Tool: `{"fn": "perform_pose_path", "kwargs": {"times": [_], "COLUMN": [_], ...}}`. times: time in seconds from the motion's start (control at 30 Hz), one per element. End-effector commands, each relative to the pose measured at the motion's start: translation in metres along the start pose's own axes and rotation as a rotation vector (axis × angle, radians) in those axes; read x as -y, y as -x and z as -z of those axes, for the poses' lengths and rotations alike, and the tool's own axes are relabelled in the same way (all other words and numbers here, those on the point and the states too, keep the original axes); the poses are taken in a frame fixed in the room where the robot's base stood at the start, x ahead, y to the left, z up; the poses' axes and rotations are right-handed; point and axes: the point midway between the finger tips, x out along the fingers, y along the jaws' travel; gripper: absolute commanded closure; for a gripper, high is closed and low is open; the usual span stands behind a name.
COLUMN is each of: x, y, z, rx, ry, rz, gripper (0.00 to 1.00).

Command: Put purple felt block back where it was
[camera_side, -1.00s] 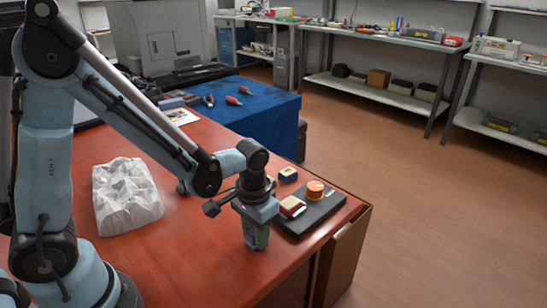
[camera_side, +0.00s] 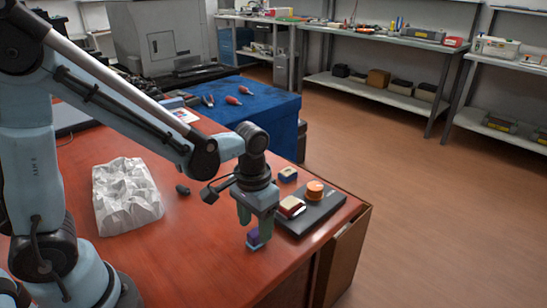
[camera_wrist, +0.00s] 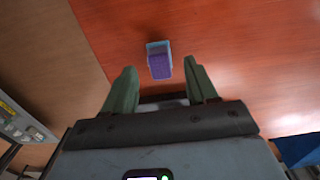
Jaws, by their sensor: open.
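The purple felt block (camera_side: 253,236) has a purple top and a light blue part under it. It sits on the red-brown table near the front edge, just left of the dark tray. It also shows in the wrist view (camera_wrist: 160,66), ahead of the fingers. My gripper (camera_side: 256,222) is above the block with its green fingers apart. In the wrist view my gripper (camera_wrist: 160,88) is open, with nothing between its fingertips. The block stands apart from both fingers there.
A dark tray (camera_side: 325,212) holds an orange round piece (camera_side: 314,190) and a red and cream block (camera_side: 291,207). A blue and cream block (camera_side: 288,174) lies behind it. A crumpled white sheet (camera_side: 127,196) and a small dark object (camera_side: 183,190) lie left. The table's front middle is clear.

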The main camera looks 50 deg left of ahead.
Motion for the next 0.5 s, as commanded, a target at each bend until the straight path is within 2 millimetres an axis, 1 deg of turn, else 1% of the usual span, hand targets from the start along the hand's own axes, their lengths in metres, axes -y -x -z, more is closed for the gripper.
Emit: {"fn": "perform_pose_path", "kwargs": {"times": [0.03, 0.3, 0.5], "x": [0.000, 0.000, 0.000], "y": [0.008, 0.049, 0.073], "z": [0.000, 0.000, 0.000], "rx": [0.000, 0.000, 0.000], "ry": [0.000, 0.000, 0.000], "rz": [0.000, 0.000, 0.000], "gripper": [0.43, 0.43, 0.43]}}
